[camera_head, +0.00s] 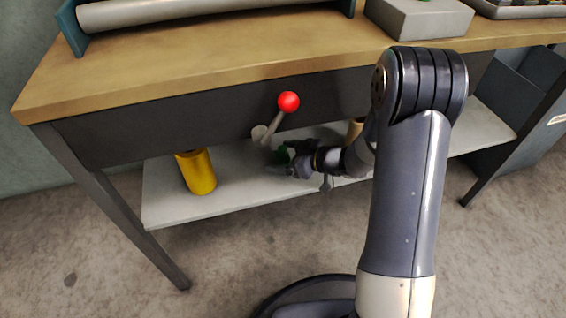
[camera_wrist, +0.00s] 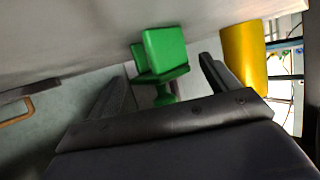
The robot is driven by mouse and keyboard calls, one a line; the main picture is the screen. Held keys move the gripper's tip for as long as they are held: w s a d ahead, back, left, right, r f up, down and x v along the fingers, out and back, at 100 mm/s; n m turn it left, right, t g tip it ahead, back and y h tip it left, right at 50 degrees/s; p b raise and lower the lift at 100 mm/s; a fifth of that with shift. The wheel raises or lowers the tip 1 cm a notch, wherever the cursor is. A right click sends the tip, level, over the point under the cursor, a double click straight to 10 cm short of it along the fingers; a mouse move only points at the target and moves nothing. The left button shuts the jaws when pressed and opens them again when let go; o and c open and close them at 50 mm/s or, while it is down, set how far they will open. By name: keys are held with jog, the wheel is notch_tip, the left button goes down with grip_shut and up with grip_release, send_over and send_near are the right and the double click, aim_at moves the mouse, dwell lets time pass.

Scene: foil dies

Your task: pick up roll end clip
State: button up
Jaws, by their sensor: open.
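A green piece, which I take to be the roll end clip, sits at the lower shelf under the bench, and little of it shows in the head view (camera_head: 282,154). In the wrist view the green clip (camera_wrist: 166,50) has a blocky head and a narrower stem below it. My gripper (camera_head: 280,163) reaches in under the bench beside it. In the wrist view my gripper (camera_wrist: 165,72) is open, with one dark finger on each side of the clip. The clip's lower part is hidden behind the gripper body. I cannot tell whether either finger touches it.
A yellow cylinder (camera_head: 197,172) stands on the pale lower shelf (camera_head: 232,180), left of my gripper; it also shows in the wrist view (camera_wrist: 243,58). A red-knobbed lever (camera_head: 288,102) projects from the dark bench front above my gripper. A tan cylinder (camera_head: 354,130) is partly hidden behind my arm.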

jog(key=shift+w+a, duration=0.1)
jog(key=shift+a, duration=0.05)
jog(key=shift+c, duration=0.5)
jog(key=c, duration=0.9)
jog(key=shift+o, duration=0.2)
